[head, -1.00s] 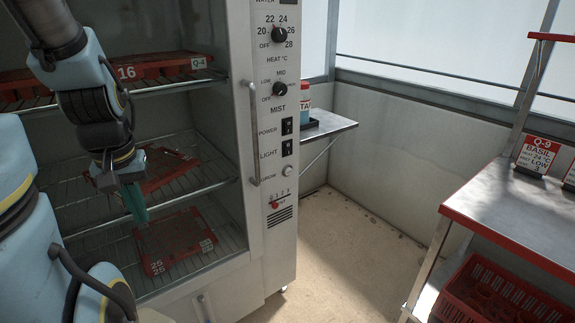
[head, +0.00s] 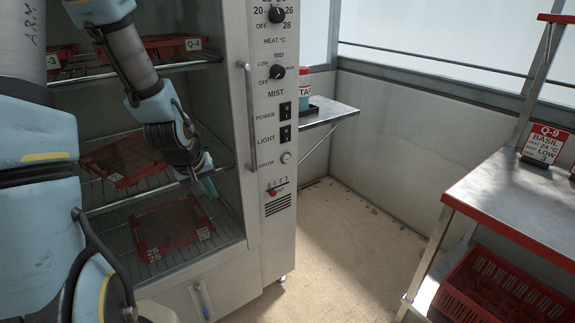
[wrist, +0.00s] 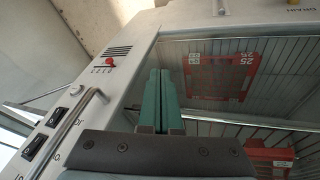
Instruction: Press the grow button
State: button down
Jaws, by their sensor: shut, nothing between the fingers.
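The grow button (head: 286,157) is a small round pale knob on the cabinet's control panel, below the light switch (head: 285,134). It also shows in the wrist view (wrist: 77,90), left of my fingers. My gripper (head: 208,187) is in front of the cabinet's open shelves, left of the panel and lower than the button. Its green fingers are shut together with nothing between them, and they are apart from the button. In the wrist view the fingers (wrist: 160,75) point up the picture, beside the panel edge.
A vertical door handle (head: 250,115) stands on the panel's left edge. Below the button is the red vent slider (head: 272,191). Red trays sit on the shelves, one on the lowest (head: 172,228). A steel bench (head: 520,195) is at right, with clear floor between.

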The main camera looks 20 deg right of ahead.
aim_at(287, 159)
jog(key=w+d+f+n+t+h+b, duration=0.1)
jog(key=d+f+n+t+h+b, duration=0.1)
jog(key=d+n+t, duration=0.2)
jog(key=w+d+f+n+t+h+b, duration=0.1)
jog(key=d+f+n+t+h+b, duration=0.1)
jog(key=d+n, duration=0.9)
jog(key=w+d+f+n+t+h+b, duration=0.1)
jog(key=d+n+t, duration=0.5)
jog(key=d, duration=0.9)
jog(key=f+n+h+b, duration=0.1)
jog(key=h, duration=0.1)
jog(key=shift+w+f+n+h+b, duration=0.2)
jog(key=shift+f+n+h+b, duration=0.2)
jog(key=w+a+b, duration=0.1)
jog(key=w, duration=0.7)
jog(key=shift+w+a, duration=0.25)
jog(key=shift+w, duration=0.05)
